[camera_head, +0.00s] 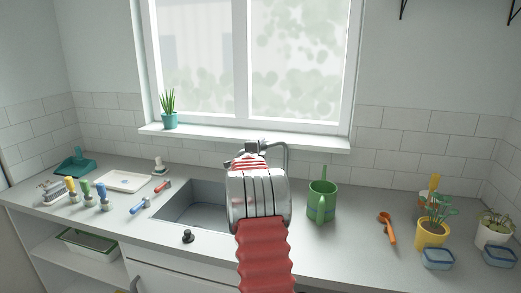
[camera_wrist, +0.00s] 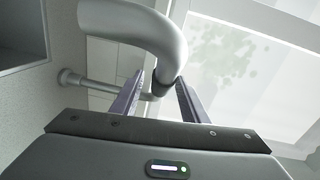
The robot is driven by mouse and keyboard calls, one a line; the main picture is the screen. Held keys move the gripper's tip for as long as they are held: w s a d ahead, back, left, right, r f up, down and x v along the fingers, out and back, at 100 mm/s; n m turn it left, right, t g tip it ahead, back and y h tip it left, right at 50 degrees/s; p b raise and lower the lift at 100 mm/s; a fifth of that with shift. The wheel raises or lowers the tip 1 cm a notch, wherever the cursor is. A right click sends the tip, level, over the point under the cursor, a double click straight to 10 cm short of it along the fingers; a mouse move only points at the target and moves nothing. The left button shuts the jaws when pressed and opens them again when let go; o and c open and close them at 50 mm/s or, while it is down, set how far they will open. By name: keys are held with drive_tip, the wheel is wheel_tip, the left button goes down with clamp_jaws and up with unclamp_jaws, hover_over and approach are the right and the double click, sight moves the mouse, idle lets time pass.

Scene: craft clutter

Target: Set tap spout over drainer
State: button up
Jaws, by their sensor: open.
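The grey metal tap spout (camera_head: 286,160) arches behind my arm at the back of the sink (camera_head: 190,205), in the head view. In the wrist view the curved tap spout (camera_wrist: 145,30) fills the upper middle, its open end near the fingers. My gripper (camera_wrist: 158,90) is open, one finger on each side of the spout; I cannot tell if either touches it. In the head view my gripper (camera_head: 254,148) is at the tap, partly hidden by my arm. A white tray (camera_head: 124,181) lies left of the sink; I cannot tell whether it is the drainer.
A green watering can (camera_head: 322,203) stands right of the tap, with an orange scoop (camera_head: 388,228) and potted plants (camera_head: 431,233) farther right. The window sill (camera_head: 250,139) is behind.

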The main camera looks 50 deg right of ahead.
drive_tip(key=shift+c, duration=0.5)
clamp_jaws()
drive_tip(key=shift+f, duration=0.1)
drive_tip(key=shift+w+a, duration=0.1)
drive_tip(key=shift+a, duration=0.2)
drive_tip(key=shift+d, duration=0.1)
